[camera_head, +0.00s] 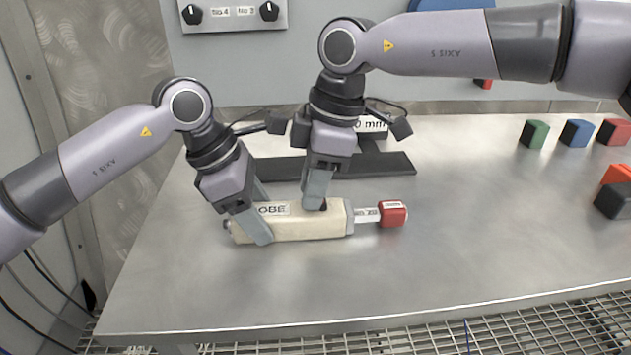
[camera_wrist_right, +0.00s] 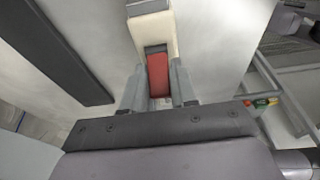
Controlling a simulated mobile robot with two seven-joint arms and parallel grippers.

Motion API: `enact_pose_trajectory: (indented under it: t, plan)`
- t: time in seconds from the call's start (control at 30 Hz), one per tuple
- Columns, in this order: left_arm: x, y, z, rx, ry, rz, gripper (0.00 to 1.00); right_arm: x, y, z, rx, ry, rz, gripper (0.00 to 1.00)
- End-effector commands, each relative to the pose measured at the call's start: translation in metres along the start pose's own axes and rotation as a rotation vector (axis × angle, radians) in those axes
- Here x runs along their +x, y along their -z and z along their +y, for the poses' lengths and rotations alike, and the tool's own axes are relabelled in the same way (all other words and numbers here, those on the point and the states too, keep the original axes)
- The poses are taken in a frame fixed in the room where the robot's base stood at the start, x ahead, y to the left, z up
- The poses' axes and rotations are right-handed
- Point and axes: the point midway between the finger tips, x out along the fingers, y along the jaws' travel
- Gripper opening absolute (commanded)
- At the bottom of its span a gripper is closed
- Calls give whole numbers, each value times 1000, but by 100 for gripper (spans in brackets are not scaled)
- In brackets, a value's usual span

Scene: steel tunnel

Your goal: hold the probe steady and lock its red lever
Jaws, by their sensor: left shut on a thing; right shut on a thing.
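The probe (camera_head: 300,225) is a cream block with a label. It lies lengthwise on the steel table, with a red-capped tip (camera_head: 392,213) pointing right. My left gripper (camera_head: 258,214) is shut across its left part, one finger in front and one behind. My right gripper (camera_head: 318,192) comes down from above at the probe's right part. In the right wrist view, the red lever (camera_wrist_right: 157,76) stands between my right fingers (camera_wrist_right: 158,92), beside the cream probe body (camera_wrist_right: 152,32). In the head view, my right fingers hide most of the lever, so its angle is hard to tell.
A dark flat bar (camera_head: 390,163) and a labelled stand (camera_head: 372,127) lie just behind the probe. Green (camera_head: 535,134), blue (camera_head: 577,133) and red (camera_head: 614,132) blocks stand at the back right. Orange and black pieces sit at the right edge. The table's front right is clear.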

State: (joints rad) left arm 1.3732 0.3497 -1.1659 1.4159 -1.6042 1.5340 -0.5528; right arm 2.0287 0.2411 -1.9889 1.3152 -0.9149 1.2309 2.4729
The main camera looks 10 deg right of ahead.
Motion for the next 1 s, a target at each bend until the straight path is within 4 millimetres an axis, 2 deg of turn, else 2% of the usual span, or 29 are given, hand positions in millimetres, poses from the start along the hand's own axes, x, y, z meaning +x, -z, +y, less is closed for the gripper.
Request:
enact_pose_trajectory:
  t: [0.03, 0.47, 0.5, 0.53, 0.87, 1.0]
  plan:
    - [-2, 2, 1, -2, -3, 2, 19, 3, -6, 1, 7, 4, -24, 0]
    - [-2, 3, 2, -5, -4, 3, 19, 3, -7, 1, 8, 4, -31, 0]
    - [-2, 3, 2, -5, -4, 3, 19, 3, -7, 1, 8, 4, -31, 37]
    - [-2, 3, 2, -5, -4, 4, 19, 3, -7, 1, 8, 4, -31, 47]
    - [-1, 1, 1, -2, -1, 2, 19, 0, -4, 1, 4, 1, -23, 49]
    - [0, 1, 0, -2, 0, 3, 19, -15, -3, 1, 4, -2, -21, 49]
